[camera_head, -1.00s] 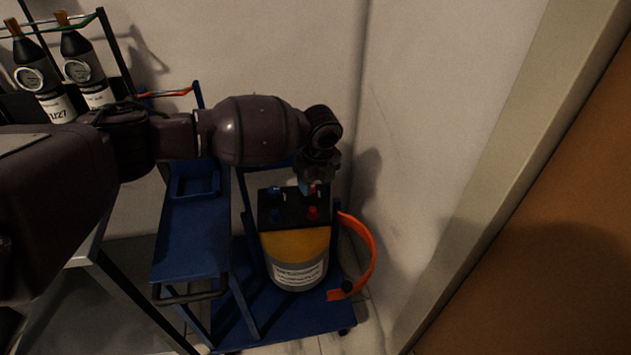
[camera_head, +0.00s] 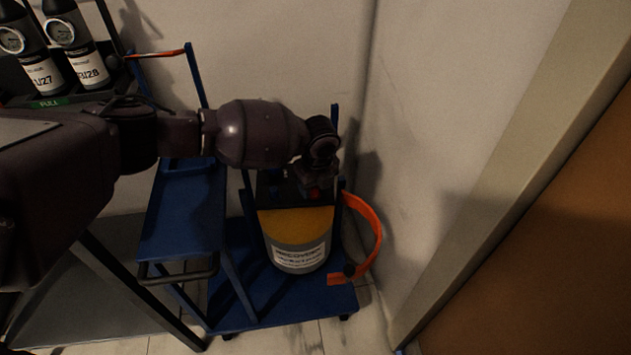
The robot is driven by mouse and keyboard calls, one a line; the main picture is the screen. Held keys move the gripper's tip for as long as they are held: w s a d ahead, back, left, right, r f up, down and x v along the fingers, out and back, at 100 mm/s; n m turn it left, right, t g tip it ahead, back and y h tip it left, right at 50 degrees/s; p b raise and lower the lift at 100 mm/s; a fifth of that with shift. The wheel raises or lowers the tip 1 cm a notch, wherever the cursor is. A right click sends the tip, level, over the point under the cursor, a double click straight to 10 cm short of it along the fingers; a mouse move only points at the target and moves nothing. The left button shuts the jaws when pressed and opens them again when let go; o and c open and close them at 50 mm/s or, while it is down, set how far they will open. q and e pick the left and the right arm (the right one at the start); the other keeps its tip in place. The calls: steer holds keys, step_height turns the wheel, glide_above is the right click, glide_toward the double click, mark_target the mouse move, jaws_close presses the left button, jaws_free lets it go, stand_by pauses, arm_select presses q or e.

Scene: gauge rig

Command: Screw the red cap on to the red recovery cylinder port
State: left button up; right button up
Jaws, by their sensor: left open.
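The recovery cylinder (camera_head: 297,222) has a yellow shoulder and a grey body with a white label. It stands on the lower deck of a blue cart. Its dark top is mostly hidden behind my left arm and gripper. A small red part (camera_head: 314,193) shows right at the fingertips; I cannot tell whether it is the red cap or the red port. My left gripper (camera_head: 315,187) is over the cylinder's top, pointing down. It is open, and its fingers are dark and hard to make out. My right gripper is not in view.
The blue cart (camera_head: 185,215) has an upper shelf left of the cylinder. An orange strap (camera_head: 371,232) curves out right of the cylinder. Dark bottles (camera_head: 70,45) stand in a rack at upper left. The wall is close behind and to the right.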

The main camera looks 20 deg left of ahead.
arm_select(q)
jaws_close()
stand_by(0.4)
steer(key=shift+r+p, duration=0.4)
steer(key=shift+r, duration=0.15)
stand_by(0.7)
steer(key=shift+f, duration=0.6)
stand_by(1.4)
steer(key=m, duration=0.5)
steer(key=shift+s, duration=0.1)
